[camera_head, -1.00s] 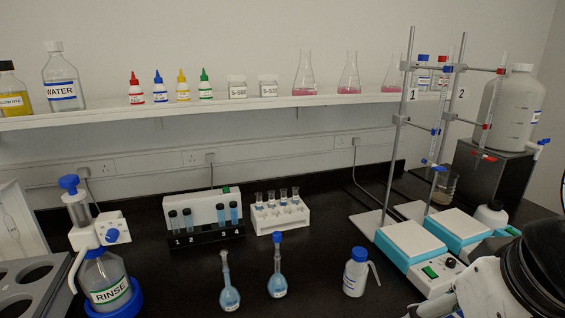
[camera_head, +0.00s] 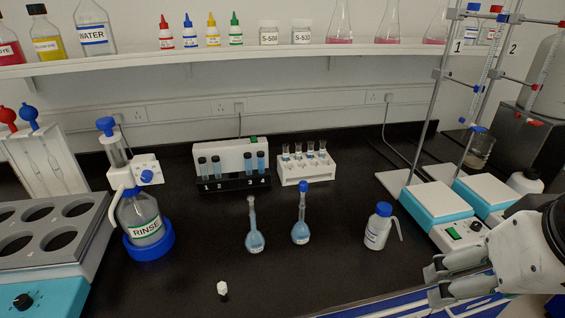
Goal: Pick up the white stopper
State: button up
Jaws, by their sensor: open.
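The white stopper (camera_head: 223,289) is small and stands on the black bench near the front edge, left of centre. It has a white top with a darker part below. My gripper (camera_head: 432,282) is at the lower right, over the front edge of the bench, with its fingers apart and pointing left. It is empty and well to the right of the stopper. Behind the stopper are an unstoppered volumetric flask (camera_head: 255,240) with blue liquid and another flask with a blue stopper (camera_head: 301,228).
The bench around the stopper is clear.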

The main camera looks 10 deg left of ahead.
aim_at(221, 286)
jog(key=u, duration=1.05)
jog(key=i+j+z, duration=0.2)
jog(key=j, duration=0.15)
jog(key=j+z, duration=0.25)
jog(key=j, duration=0.15)
jog(key=i, duration=0.05)
